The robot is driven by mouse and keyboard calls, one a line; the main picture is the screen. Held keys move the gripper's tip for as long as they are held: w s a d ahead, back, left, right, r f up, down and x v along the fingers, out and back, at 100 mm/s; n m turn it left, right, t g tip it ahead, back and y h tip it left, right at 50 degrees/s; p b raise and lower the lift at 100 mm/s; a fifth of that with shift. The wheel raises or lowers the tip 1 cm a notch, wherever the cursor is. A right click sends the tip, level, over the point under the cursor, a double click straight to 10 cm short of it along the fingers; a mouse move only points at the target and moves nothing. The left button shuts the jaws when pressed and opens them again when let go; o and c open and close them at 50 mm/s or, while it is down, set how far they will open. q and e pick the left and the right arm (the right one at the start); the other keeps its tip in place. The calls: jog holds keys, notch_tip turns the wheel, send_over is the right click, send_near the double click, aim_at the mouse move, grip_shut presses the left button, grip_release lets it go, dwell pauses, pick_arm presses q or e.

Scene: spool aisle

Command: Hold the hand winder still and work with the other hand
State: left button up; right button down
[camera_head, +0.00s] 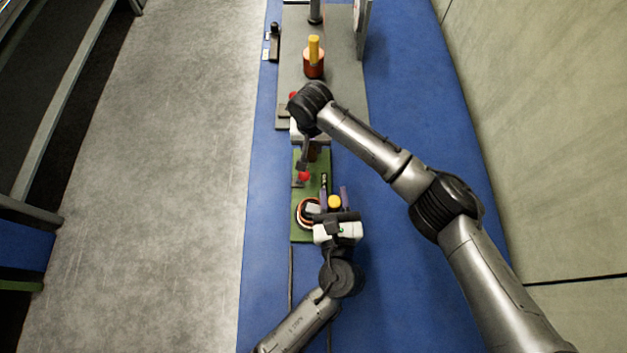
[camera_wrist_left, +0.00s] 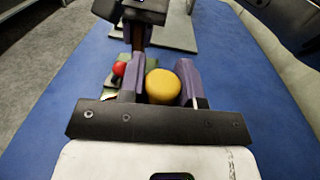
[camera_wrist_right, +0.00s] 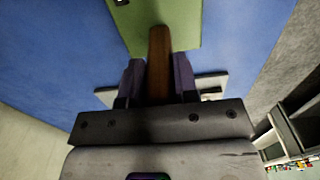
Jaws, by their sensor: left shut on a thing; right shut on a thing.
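The hand winder appears to be the green-based device (camera_head: 299,235) on the blue surface, with a red knob (camera_head: 303,176). The green base also shows in the right wrist view (camera_wrist_right: 185,32). My left gripper (camera_head: 334,198) is shut on a yellow round grip (camera_wrist_left: 163,86), which sits between its purple fingers at the near end of the base. My right gripper (camera_wrist_right: 158,80) is shut on a brown handle (camera_wrist_right: 159,52) by the far end of the green base. Its own arm partly hides that spot in the head view. The red knob also shows in the left wrist view (camera_wrist_left: 119,69).
A ringed orange-and-white coil (camera_head: 300,213) lies beside my left gripper. Beyond stands a grey plate (camera_head: 345,105) bearing an orange-red spool (camera_head: 314,70) with a yellow top. A small dark item (camera_head: 274,45) is at its left. Blue surface to the right is clear except for my right arm.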

pick_arm(q)
jog(key=shift+s, duration=0.45)
jog(key=shift+c, duration=0.2)
jog(key=s+a, duration=0.2)
jog(key=a, duration=0.5)
jog(key=o, duration=1)
jog(key=shift+a, duration=0.1)
jog(key=shift+o, duration=0.2)
jog(key=s, duration=1.2)
jog(key=shift+d, duration=0.4)
